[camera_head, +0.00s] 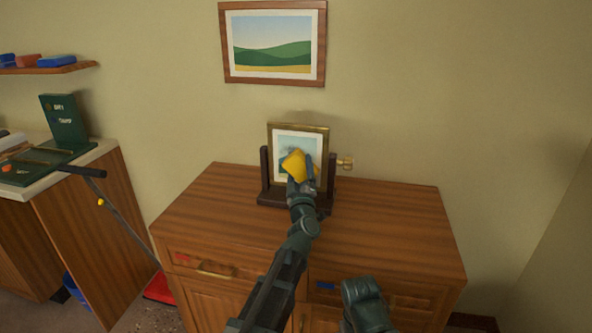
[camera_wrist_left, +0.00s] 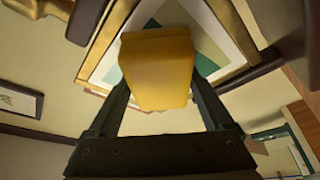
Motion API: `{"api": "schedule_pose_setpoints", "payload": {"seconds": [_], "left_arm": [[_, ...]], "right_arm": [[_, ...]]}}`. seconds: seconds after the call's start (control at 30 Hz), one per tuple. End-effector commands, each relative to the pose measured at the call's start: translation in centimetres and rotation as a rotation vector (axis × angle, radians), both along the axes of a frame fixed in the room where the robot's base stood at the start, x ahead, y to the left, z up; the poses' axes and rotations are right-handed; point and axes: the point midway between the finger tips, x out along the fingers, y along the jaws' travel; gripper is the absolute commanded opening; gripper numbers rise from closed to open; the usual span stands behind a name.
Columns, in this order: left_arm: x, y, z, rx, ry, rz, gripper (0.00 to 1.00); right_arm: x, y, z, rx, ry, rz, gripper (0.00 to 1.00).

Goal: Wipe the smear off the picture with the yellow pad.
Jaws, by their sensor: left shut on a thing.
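The framed picture (camera_head: 285,137) stands upright in a dark wooden stand (camera_head: 265,186) on the wooden cabinet, with a gold frame and a pale mount. My left gripper (camera_head: 301,178) is shut on the yellow pad (camera_head: 295,163) and holds it in front of the picture. The pad fills the space between the fingers in the left wrist view (camera_wrist_left: 158,70), with the picture (camera_wrist_left: 215,40) close behind it. I cannot tell whether the pad touches the picture. A greyish patch shows above the pad; the pad hides much of the picture. My right gripper is not in view.
The wooden cabinet top (camera_head: 390,215) is clear around the stand. A brass knob (camera_head: 346,162) sticks out at the picture's right side. A landscape picture (camera_head: 272,43) hangs above. At left, a counter (camera_head: 105,150) holds a green tray (camera_head: 40,165); a shelf (camera_head: 50,69) holds blue and red items.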

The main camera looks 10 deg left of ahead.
Motion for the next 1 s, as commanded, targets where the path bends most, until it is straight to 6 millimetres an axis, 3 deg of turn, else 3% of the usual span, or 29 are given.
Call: {"api": "schedule_pose_setpoints", "payload": {"seconds": [0.27,0.67,1.0], "left_arm": [[0.0,-0.7,0.0,0.000,-0.002,-0.002,0.24],[0.0,-3.9,0.0,0.000,0.000,-0.004,0.24],[0.2,-3.9,0.0,0.001,0.001,-0.003,0.24]], "right_arm": [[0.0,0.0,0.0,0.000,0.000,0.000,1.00],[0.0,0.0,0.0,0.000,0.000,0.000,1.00],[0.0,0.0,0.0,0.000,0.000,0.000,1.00]]}}
